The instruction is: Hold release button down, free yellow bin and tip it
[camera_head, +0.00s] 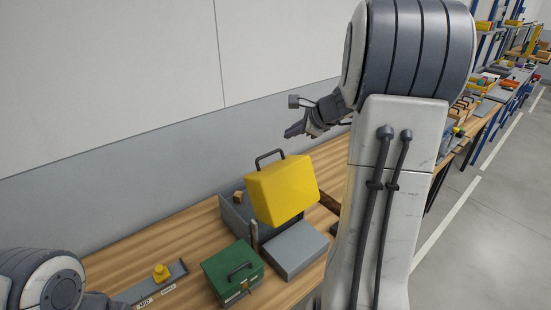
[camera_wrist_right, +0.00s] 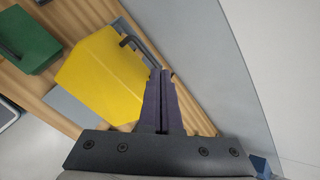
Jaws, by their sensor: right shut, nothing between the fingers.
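The yellow bin (camera_head: 283,190) with a black handle (camera_head: 268,153) sits tilted above the workbench, between an open grey tray and a flat grey block. My right gripper (camera_head: 290,132) is shut and empty, above and beyond the bin, apart from it. In the right wrist view the closed fingers (camera_wrist_right: 161,75) appear beside the bin (camera_wrist_right: 100,82) and overlap the handle's end in the picture; contact cannot be told. A yellow button (camera_head: 161,271) stands on a labelled grey plate (camera_head: 176,277) at the front left. My left arm shows at lower left; its gripper is out of view.
A green box (camera_head: 224,272) with a black handle stands in front of the bin. The flat grey block (camera_head: 295,246) lies to its right. The grey tray (camera_head: 232,220) holds a small wooden block (camera_head: 238,197). A wall runs behind the bench (camera_head: 208,233).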

